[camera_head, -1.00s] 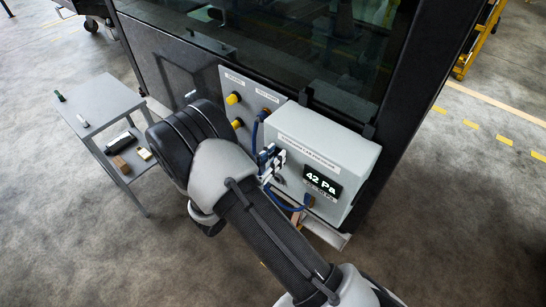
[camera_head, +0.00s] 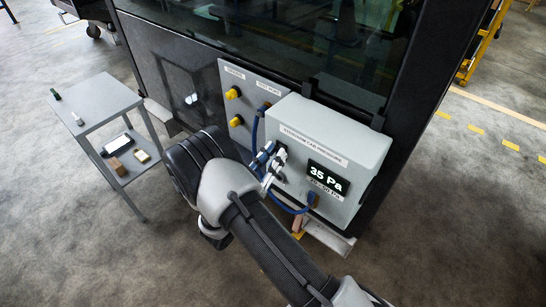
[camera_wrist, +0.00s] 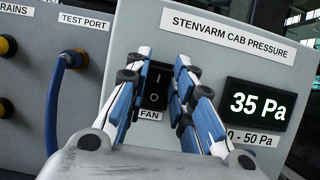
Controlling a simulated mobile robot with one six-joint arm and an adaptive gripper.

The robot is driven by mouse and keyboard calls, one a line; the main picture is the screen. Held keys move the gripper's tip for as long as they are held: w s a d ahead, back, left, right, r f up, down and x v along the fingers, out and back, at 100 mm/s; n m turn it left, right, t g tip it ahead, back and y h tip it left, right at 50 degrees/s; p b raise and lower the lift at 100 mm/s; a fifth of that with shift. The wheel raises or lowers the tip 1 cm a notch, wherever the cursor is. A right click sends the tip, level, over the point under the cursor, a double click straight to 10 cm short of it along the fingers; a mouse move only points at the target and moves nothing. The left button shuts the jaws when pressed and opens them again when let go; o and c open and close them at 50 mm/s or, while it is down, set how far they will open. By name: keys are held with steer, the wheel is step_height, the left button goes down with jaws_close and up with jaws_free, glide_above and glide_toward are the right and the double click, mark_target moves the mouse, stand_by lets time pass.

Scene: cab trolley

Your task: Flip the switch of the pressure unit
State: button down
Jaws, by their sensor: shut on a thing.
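The pressure unit (camera_head: 300,125) is a light grey box labelled "STENVARM CAB PRESSURE", also in the wrist view (camera_wrist: 215,55). Its display (camera_wrist: 257,108) reads 35 Pa. The black rocker switch (camera_wrist: 157,88), marked "FAN" below, is on the unit's front face, left of the display. My gripper (camera_wrist: 164,66) is at the switch, with one blue and white finger on each side of it, shut on it. In the head view my gripper (camera_head: 272,164) is close against the unit's front. The switch's position cannot be told clearly.
A panel (camera_head: 240,92) with yellow knobs and a test port is left of the unit. A blue hose (camera_wrist: 57,95) runs from the port. A grey trolley (camera_head: 98,108) with small items stands at the left.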

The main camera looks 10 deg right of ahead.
steer(key=c, duration=1.4)
jaws_free()
steer(key=shift+o, duration=0.2)
steer(key=v, duration=1.2)
steer(key=shift+r, duration=0.1)
